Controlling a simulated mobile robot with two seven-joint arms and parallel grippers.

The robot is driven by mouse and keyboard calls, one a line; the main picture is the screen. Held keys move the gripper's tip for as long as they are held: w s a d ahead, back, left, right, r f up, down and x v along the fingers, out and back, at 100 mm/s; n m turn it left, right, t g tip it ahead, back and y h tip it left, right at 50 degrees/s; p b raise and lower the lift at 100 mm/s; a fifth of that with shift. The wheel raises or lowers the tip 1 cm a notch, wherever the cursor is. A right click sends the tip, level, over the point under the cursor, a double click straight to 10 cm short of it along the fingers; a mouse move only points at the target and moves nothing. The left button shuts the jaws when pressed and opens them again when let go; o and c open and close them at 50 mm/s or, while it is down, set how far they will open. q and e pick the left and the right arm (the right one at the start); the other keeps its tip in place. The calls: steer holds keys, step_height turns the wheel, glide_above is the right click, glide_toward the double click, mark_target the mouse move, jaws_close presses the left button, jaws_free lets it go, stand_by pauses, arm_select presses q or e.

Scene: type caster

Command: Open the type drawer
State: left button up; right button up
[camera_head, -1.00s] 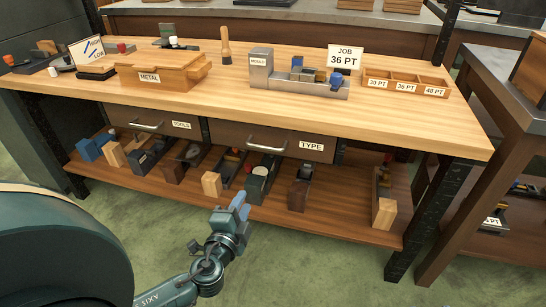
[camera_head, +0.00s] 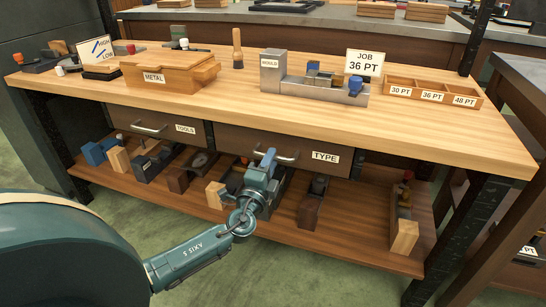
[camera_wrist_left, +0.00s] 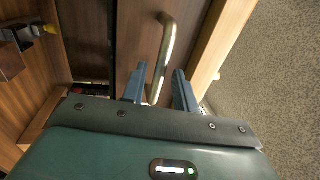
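The type drawer (camera_head: 232,138) is closed under the bench top, with a TYPE label (camera_head: 325,157) and a curved metal handle (camera_head: 276,156). My left gripper (camera_head: 268,156) is in front of the handle's left part in the head view. In the left wrist view, the handle (camera_wrist_left: 167,50) runs between the two blue fingers of the left gripper (camera_wrist_left: 160,88), which are apart. I cannot tell whether either finger touches the handle. My right gripper is in neither view.
The tools drawer (camera_head: 195,133) is closed to the left. Several blocks and tool holders stand on the lower shelf (camera_head: 265,228) under the drawers.

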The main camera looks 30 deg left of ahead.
arm_select(q)
steer(key=shift+x, duration=1.2)
steer(key=shift+c, duration=0.6)
jaws_close()
